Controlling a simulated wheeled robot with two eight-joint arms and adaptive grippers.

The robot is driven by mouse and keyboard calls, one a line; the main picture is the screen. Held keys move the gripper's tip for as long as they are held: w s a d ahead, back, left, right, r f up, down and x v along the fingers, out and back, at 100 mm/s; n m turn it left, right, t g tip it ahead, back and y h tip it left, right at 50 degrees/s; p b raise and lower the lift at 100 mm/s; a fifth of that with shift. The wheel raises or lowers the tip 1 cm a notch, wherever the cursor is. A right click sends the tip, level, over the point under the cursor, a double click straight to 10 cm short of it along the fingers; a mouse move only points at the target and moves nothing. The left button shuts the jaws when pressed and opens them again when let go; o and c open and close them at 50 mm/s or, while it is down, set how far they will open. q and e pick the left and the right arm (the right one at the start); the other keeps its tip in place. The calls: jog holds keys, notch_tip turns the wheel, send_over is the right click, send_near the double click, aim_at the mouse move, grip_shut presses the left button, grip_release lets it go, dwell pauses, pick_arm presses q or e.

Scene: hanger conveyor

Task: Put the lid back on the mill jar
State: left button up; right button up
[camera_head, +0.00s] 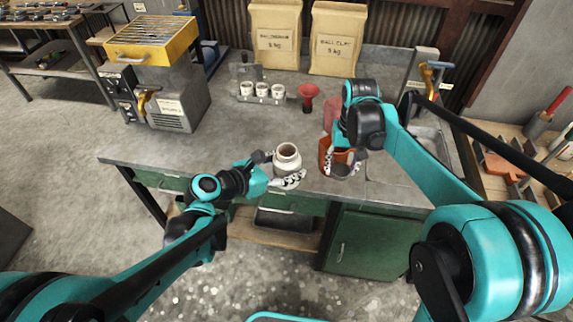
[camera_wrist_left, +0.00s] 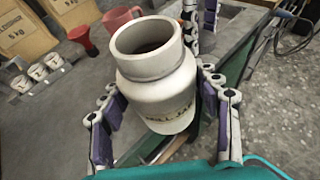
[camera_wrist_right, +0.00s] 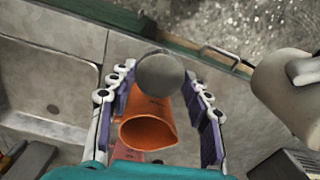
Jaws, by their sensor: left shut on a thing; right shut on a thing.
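The mill jar (camera_head: 287,158) is a pale grey pot with an open round mouth, near the counter's front edge. My left gripper (camera_head: 278,170) is shut around its body; in the left wrist view the jar (camera_wrist_left: 158,85) stands between the fingers, slightly tilted in the picture. My right gripper (camera_head: 344,168) is to the right of the jar, apart from it. In the right wrist view a round grey lid (camera_wrist_right: 160,75) is pinched between its fingertips. The lid is hard to make out in the head view. The jar (camera_wrist_right: 290,90) shows at that view's right edge.
An orange vessel (camera_wrist_right: 148,132) stands close by the right gripper, partly hidden by the lid. A pinkish-red jug (camera_wrist_left: 118,20) is behind it. A red funnel-like cup (camera_head: 308,96), small white cups (camera_head: 262,90) and two paper bags (camera_head: 275,35) stand farther back. The counter's left part is clear.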

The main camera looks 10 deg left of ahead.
aim_at(287, 150)
jog(key=s+a+r, duration=0.1)
jog(key=a+r, duration=0.4)
jog(key=r, duration=0.1)
jog(key=s+a+r+n, duration=0.1)
jog(key=s+a+r, duration=0.1)
jog(key=a+r, duration=0.2)
jog(key=s+a+r+n, duration=0.1)
jog(key=s+a+r, duration=0.1)
jog(key=a+r, duration=0.3)
jog(key=shift+a+r, duration=0.15)
jog(key=shift+r, duration=0.75)
jog(key=shift+a+r, duration=0.15)
jog(key=shift+r, duration=0.75)
jog(key=shift+w, duration=0.1)
jog(key=shift+f, duration=2.05)
jog(key=shift+f, duration=0.1)
jog(key=shift+f, duration=0.75)
jog(key=shift+f, duration=0.55)
